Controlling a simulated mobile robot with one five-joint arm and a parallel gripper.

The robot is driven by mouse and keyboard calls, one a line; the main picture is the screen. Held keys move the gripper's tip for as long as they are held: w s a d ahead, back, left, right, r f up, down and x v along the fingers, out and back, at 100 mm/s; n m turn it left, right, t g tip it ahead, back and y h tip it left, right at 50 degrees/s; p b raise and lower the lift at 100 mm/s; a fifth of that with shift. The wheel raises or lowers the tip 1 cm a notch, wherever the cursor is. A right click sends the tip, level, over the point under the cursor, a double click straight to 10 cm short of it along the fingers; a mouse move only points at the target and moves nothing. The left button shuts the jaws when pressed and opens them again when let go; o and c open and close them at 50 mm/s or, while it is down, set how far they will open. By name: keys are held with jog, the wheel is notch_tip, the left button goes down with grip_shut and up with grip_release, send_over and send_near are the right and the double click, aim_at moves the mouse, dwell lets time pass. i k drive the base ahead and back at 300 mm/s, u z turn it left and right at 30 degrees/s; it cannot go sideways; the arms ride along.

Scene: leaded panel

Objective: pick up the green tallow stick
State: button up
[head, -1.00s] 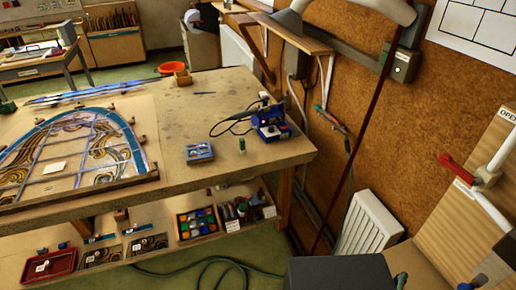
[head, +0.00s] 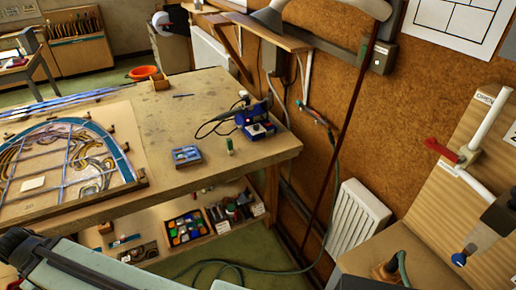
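A small green stick with a pale top, which looks like the green tallow stick (head: 229,146), stands upright near the front right of the workbench (head: 185,110). It stands apart from the things around it, just right of a small blue box (head: 186,156) and in front of the blue soldering station (head: 256,122). A grey and dark link of my arm crosses the lower left of the head view. My gripper's fingers do not show, so its opening and contents cannot be seen.
A leaded panel (head: 62,165) covers the bench's left side. The shelf below holds a tray of coloured pieces (head: 187,230). A white radiator (head: 357,218) stands by the cork wall at right. A green hose (head: 240,268) lies on the floor.

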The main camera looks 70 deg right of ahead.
aim_at(229, 141)
jog(key=z, duration=0.6)
jog(key=i, duration=1.05)
jog(key=u, duration=0.15)
